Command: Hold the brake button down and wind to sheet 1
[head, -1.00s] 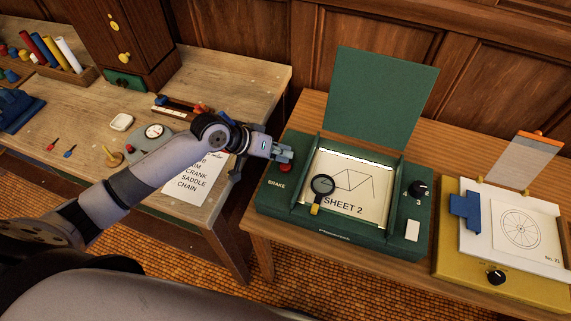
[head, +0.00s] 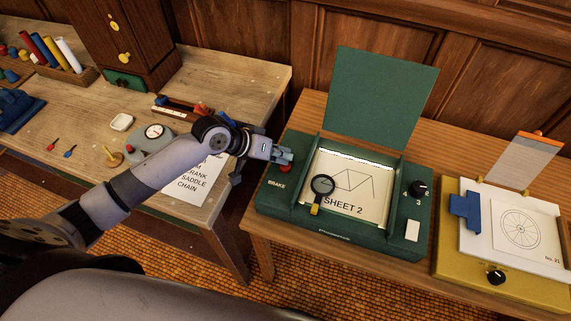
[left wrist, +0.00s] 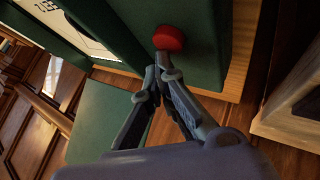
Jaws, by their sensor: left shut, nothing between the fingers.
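The green box (head: 330,232) has its lid (head: 375,105) raised. The red brake button (head: 284,169) is on its left side, by the word BRAKE, and shows in the left wrist view (left wrist: 168,38). The window reads SHEET 2 on a cream sheet (head: 372,205) with a line drawing. A black dial (head: 418,188) marked with numbers is on the right side. My left gripper (head: 284,156) is shut and empty, its fingertips (left wrist: 161,68) right by the button. I cannot tell whether they touch it or whether it is pressed. My right gripper is not in view.
A magnifier (head: 322,188) lies over the sheet's left part. A white rocker (head: 412,230) is below the dial. A yellow board (head: 470,275) with a wheel drawing stands to the right. The left bench (head: 85,180) holds a scale, a paper list and small parts.

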